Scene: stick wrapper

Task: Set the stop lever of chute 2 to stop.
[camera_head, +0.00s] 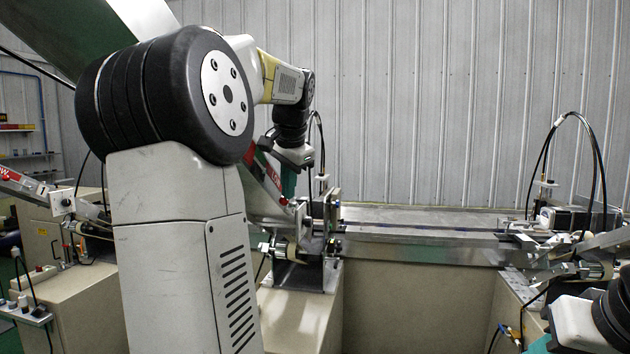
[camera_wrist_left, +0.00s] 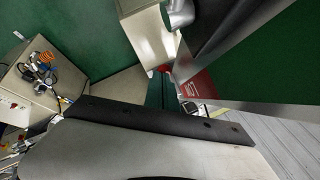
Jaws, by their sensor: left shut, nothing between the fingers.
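A sloping chute (camera_head: 262,178) with a red label runs down behind my left arm; I cannot read which number it has. A small red knob (camera_head: 283,201) shows near its lower end, and a red tip (camera_wrist_left: 163,68) shows in the left wrist view. I cannot tell whether it is the stop lever, or its setting. My left gripper (camera_head: 289,183), with teal fingers, is shut and empty, just above the chute's lower part. Its teal fingers also show in the left wrist view (camera_wrist_left: 155,92). Of my right gripper only a teal piece (camera_head: 538,345) shows at the bottom right edge.
A metal conveyor (camera_head: 420,225) runs right from the chute's foot. Another chute (camera_head: 25,186) with a red label stands at the far left. Black cables arch above the machine (camera_head: 570,215) at the right. My left arm hides much of the middle left.

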